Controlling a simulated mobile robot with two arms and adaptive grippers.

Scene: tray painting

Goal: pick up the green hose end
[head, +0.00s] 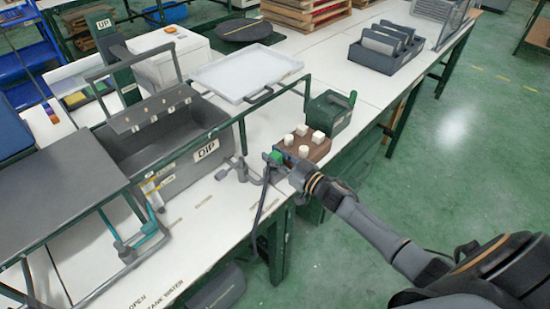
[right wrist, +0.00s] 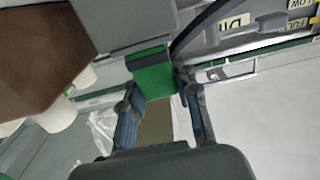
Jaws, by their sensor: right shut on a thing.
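The green hose end (head: 275,157) is a small green block at the front edge of the white table, in front of the DIP tank. My right gripper (head: 281,163) is shut on it. In the right wrist view the green hose end (right wrist: 150,73) sits between the two fingertips (right wrist: 160,88). A dark hose (head: 261,208) hangs down over the table edge below the gripper. A dark curved hose (right wrist: 193,30) also shows beside the green block in the right wrist view. My left gripper is not in view.
A brown block (head: 316,155) with several white pegs stands right beside my right gripper. Behind it is a green box (head: 330,115) with a handle. The grey DIP tank (head: 180,162) and a metal valve (head: 238,170) are to the left. A white tray (head: 245,72) lies behind.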

